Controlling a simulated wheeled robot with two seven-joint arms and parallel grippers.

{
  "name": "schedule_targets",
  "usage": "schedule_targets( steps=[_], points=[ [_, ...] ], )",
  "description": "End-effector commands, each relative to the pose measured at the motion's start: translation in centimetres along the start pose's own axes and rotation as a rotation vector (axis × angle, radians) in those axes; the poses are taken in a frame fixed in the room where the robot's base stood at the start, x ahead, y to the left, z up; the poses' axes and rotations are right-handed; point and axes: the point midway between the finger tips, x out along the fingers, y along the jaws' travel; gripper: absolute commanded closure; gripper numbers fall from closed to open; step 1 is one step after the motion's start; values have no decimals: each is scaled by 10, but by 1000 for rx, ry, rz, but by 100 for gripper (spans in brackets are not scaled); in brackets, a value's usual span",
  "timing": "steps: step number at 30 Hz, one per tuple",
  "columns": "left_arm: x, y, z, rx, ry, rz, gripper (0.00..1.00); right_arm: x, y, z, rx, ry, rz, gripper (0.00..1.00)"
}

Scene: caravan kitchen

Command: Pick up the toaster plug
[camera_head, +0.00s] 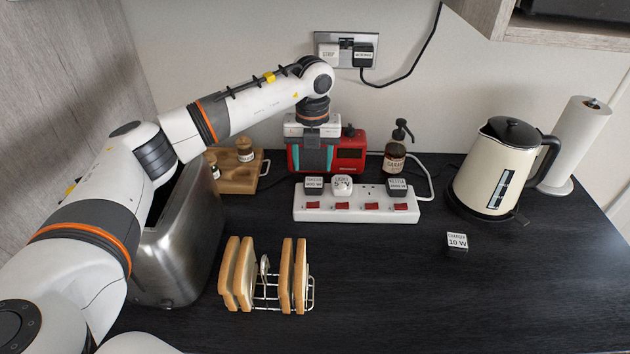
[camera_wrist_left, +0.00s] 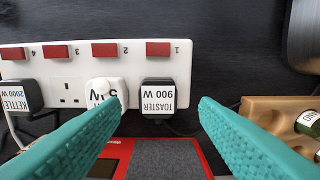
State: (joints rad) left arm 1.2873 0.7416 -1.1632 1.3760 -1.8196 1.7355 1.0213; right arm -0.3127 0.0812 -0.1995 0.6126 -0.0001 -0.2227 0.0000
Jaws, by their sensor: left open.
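The toaster plug (camera_head: 313,187) is a small black plug labelled TOASTER 900 W. It sits in the end socket of a white power strip (camera_head: 345,212), at the strip's left end. In the left wrist view the toaster plug (camera_wrist_left: 158,97) shows upside down, between the fingertips in the picture, below switch 1. My left gripper (camera_head: 317,160) is open, with teal fingers pointing down, just behind and above the plug. Its spread fingers (camera_wrist_left: 160,102) show nothing held between them. Contact with the plug is not visible. My right gripper is not in view.
A white light plug (camera_head: 342,186) sits right beside the toaster plug. A kettle plug (camera_head: 397,187) is at the strip's other end. A red device (camera_head: 351,148) stands behind the strip. The toaster (camera_head: 180,250) and toast rack (camera_head: 265,292) are at left.

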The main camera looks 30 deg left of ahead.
Motion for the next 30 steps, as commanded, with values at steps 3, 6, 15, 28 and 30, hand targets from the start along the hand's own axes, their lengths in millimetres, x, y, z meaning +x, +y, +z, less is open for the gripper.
schedule_targets(
  steps=[3,6,15,28,30],
  points=[
    [11,0,0,0,-2,0,45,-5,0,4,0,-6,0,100],
    [17,0,0,0,-2,0,45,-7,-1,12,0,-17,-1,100],
    [58,1,-1,0,-2,-1,45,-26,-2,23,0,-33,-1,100],
    [67,1,-2,0,0,1,61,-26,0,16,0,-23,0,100],
    [67,1,-2,0,0,1,72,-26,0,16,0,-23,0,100]
  ],
)
